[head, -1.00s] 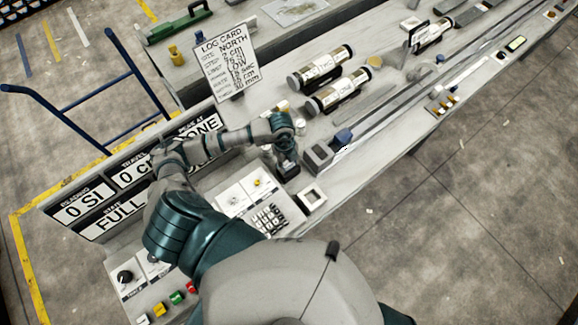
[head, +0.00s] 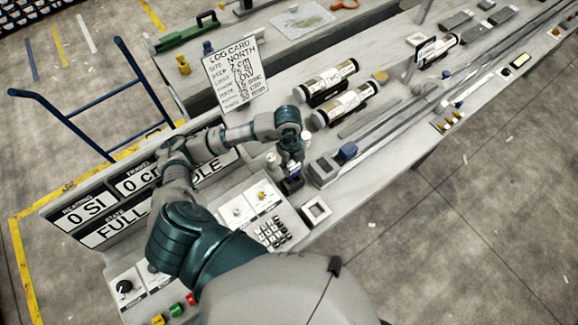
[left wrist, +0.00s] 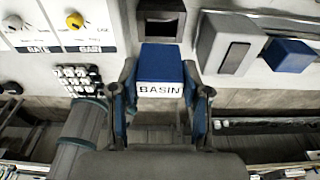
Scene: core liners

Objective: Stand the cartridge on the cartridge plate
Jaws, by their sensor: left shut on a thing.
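My left gripper (head: 291,178) is shut on a blue cartridge (left wrist: 160,72) with a white BASIN label, between its two fingers in the left wrist view. The cartridge shows only as a small dark blue shape under the gripper in the head view. A pale square frame with a dark opening (head: 316,210) is on the bench close by; it also shows just beyond the cartridge in the left wrist view (left wrist: 174,8). I cannot tell which piece is the cartridge plate. My right gripper is not in view.
A grey block (head: 323,170) and another blue block (head: 347,152) stand to the right of the gripper. A keypad and knob panel (head: 250,208) lies to its left. A log card (head: 236,75) and two labelled core liners (head: 330,78) (head: 346,104) are behind.

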